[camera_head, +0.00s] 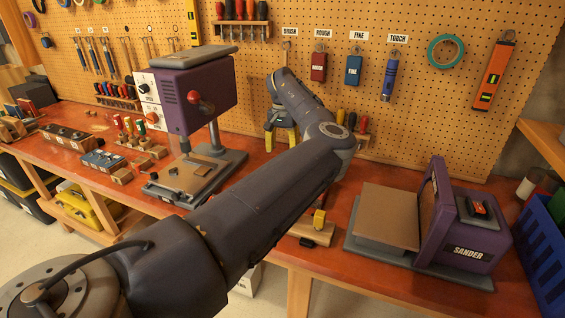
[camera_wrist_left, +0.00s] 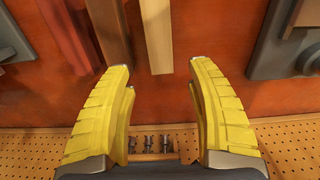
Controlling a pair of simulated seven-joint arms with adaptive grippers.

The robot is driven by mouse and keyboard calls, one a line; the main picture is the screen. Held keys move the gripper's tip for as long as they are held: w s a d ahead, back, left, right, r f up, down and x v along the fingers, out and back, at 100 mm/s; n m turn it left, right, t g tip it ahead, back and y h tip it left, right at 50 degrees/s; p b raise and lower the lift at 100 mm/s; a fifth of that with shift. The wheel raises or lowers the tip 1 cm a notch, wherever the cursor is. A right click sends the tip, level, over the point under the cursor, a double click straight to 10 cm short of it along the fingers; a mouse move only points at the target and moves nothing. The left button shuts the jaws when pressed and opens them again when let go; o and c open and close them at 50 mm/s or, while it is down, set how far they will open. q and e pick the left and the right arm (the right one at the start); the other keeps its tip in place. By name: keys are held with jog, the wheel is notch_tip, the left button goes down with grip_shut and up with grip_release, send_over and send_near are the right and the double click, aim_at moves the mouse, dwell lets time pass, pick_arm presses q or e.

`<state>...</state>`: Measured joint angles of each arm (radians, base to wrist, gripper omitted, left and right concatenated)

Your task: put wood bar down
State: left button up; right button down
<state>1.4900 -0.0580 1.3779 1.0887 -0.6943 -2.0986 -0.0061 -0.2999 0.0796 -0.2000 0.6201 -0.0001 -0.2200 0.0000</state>
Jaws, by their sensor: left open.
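My left gripper (camera_head: 281,138) has yellow fingers and hangs open near the pegboard, between the drill press and the sander. In the left wrist view the open fingers (camera_wrist_left: 160,75) stand on either side of the near end of a pale wood bar (camera_wrist_left: 156,35). The bar appears to lie on the red bench top, with a gap to each finger. Two darker reddish-brown bars (camera_wrist_left: 66,35) (camera_wrist_left: 109,32) lie beside it. In the head view my arm hides this stretch of bench. My right gripper is not in view.
The purple drill press (camera_head: 197,92) stands left of the gripper and the purple sander (camera_head: 468,235) to the right. A wooden piece with a yellow part (camera_head: 309,232) sits at the bench's front edge. The pegboard (camera_head: 265,58) with hanging tools rises behind.

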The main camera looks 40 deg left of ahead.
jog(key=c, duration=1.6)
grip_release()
pick_arm(q)
notch_tip(320, 180, up, 6)
jog(key=shift+f, duration=0.25)
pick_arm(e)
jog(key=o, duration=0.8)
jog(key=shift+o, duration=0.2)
